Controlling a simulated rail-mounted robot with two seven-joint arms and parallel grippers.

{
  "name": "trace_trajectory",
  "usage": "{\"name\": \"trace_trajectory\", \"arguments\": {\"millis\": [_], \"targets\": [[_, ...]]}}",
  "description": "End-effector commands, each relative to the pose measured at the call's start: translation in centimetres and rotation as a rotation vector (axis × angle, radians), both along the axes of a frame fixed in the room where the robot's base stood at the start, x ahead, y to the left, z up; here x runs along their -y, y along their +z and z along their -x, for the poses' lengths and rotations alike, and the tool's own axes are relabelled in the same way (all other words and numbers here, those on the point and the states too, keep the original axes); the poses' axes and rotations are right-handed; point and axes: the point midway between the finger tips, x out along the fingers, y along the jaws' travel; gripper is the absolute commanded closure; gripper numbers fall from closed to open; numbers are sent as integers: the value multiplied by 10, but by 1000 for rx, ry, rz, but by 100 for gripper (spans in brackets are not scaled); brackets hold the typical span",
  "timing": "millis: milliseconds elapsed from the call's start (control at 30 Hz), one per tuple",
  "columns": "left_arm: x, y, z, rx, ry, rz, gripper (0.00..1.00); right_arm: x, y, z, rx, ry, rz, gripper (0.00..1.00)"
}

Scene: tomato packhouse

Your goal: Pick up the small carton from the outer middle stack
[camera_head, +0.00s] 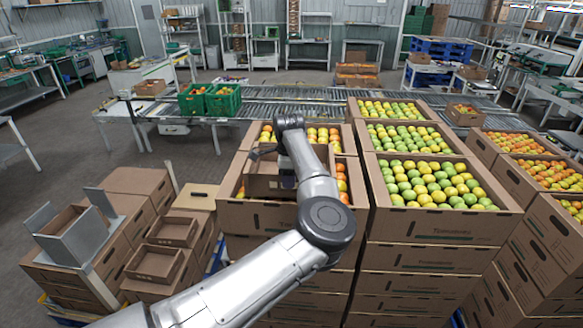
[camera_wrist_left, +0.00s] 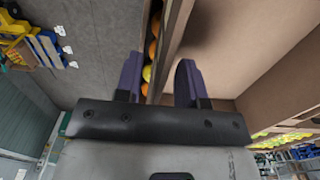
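A small brown open carton (camera_head: 262,186) sits inside the front middle large carton (camera_head: 238,214), among red and yellow tomatoes. My left gripper (camera_head: 270,156) reaches over it from above, partly hidden behind my own arm. In the left wrist view, the two purple fingers of my left gripper (camera_wrist_left: 158,74) stand apart on either side of a cardboard wall (camera_wrist_left: 171,52). A gap shows beside the left finger; whether the right finger touches the wall is unclear. The empty cardboard interior (camera_wrist_left: 240,50) lies to the right. My right gripper is not in view.
More small cartons (camera_head: 153,264) sit on stacks at the left, beside a grey open-flapped box (camera_head: 72,238). Tall stacks of large cartons with green and yellow tomatoes (camera_head: 433,182) stand close to the right.

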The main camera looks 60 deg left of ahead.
Motion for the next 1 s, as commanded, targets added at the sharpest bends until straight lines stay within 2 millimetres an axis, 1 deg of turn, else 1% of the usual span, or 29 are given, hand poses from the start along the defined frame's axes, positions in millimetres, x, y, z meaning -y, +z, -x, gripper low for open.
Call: {"name": "trace_trajectory", "arguments": {"millis": [33,200,467,567,867,1000], "targets": [[0,-4,0,-2,0,1,64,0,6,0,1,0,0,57],[0,-18,0,-1,0,-1,64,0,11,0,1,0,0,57],[0,-21,0,1,0,0,64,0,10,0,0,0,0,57],[0,-21,0,1,0,0,72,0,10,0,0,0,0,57],[0,-21,0,1,0,0,100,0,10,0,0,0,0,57],[0,-21,0,1,0,0,100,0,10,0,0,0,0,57]]}}
